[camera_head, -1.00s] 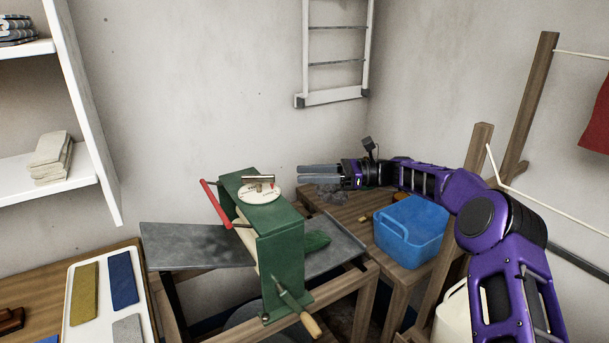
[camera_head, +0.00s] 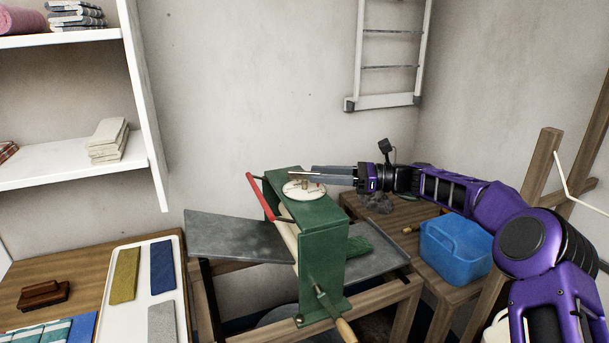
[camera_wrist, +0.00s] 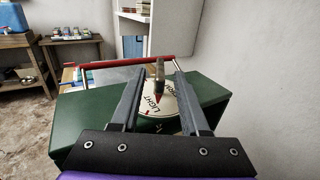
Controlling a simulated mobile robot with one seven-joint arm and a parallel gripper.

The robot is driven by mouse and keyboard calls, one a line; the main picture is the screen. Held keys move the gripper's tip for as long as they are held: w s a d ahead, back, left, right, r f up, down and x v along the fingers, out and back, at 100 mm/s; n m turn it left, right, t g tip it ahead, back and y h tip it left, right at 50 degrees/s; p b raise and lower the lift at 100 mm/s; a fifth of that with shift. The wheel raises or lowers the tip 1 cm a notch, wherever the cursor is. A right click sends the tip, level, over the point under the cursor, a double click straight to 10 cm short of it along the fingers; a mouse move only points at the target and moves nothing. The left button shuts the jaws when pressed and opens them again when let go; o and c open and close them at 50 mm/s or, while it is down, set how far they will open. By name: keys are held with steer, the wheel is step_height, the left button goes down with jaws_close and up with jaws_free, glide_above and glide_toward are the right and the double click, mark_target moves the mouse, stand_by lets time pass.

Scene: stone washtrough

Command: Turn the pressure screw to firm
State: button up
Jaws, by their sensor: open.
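The pressure screw's metal cross handle (camera_wrist: 160,72) rises from the dial, with a red pointer tip (camera_wrist: 158,98) close to the word LIGHT. Lettering at the right is partly hidden by a finger. My gripper (camera_head: 316,174) is level above the dial, open, with its fingers on both sides of the handle in the wrist view (camera_wrist: 159,66). Contact cannot be told.
A red bar (camera_head: 261,197) runs beside the wringer's top, and a crank with a wooden grip (camera_head: 345,329) sticks out in front. A blue tub (camera_head: 456,250) stands on a wooden bench at the right. A white tray (camera_head: 141,300) with coloured cloths lies at the left.

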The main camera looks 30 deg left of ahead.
mark_target(304, 171)
steer(key=shift+x, duration=2.2)
steer(key=shift+c, duration=0.3)
jaws_close()
